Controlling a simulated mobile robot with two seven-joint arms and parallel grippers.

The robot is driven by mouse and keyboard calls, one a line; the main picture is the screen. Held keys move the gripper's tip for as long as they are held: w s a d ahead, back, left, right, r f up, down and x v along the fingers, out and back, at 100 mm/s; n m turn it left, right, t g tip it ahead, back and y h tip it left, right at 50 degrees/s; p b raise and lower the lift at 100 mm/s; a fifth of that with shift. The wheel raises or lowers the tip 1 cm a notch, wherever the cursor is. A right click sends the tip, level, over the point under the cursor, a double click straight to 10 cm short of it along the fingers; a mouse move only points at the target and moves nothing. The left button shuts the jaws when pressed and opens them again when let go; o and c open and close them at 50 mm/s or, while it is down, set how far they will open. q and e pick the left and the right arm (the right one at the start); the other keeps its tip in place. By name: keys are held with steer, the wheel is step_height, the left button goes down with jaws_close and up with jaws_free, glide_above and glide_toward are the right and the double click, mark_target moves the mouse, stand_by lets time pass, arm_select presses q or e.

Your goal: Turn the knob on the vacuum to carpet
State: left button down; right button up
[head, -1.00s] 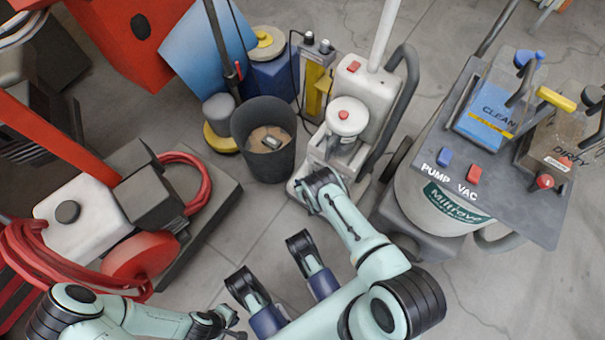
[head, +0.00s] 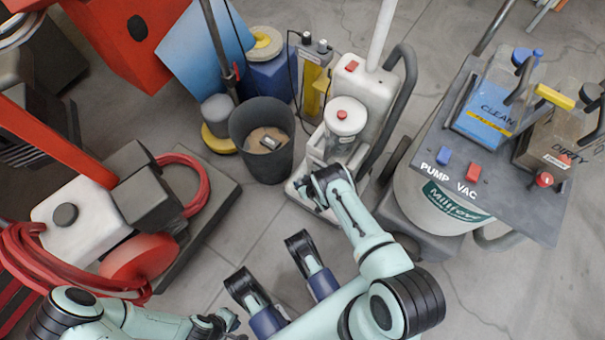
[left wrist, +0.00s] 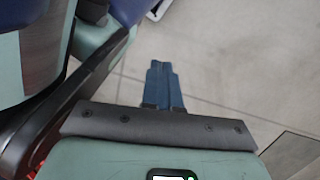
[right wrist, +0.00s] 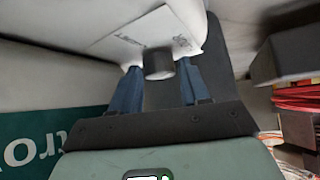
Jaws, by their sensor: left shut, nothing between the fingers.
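The white upright vacuum (head: 355,82) stands in the upper middle of the head view, with a clear canister and red button. In the right wrist view a dark round knob (right wrist: 158,62) sits on a white label plate (right wrist: 180,35) whose small lettering I cannot read. My right gripper (right wrist: 160,75) is open, with one blue finger on each side of the knob; small gaps seem to show. In the head view my right wrist (head: 328,185) hides the knob at the vacuum's low front. My left gripper (left wrist: 165,72) is shut and empty over bare floor.
A grey bin (head: 262,165) stands left of the vacuum. The tank machine with PUMP and VAC switches (head: 473,172) stands close on the right. A red-hosed machine (head: 140,260) fills the lower left.

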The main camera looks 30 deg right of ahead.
arm_select(q)
steer(key=shift+w, duration=0.1)
arm_select(e)
steer(key=shift+s+r, duration=0.1)
arm_select(q)
steer(key=w+d+r+t+p, duration=0.1)
steer(key=w+r+t+p, duration=0.3)
steer(key=w+r, duration=0.5)
steer(key=w+p, duration=0.2)
steer(key=shift+w+d+r+m, duration=0.15)
steer(key=shift+w+d+m, duration=0.2)
steer(key=shift+d+m, duration=0.05)
arm_select(e)
steer(key=v, duration=1.3)
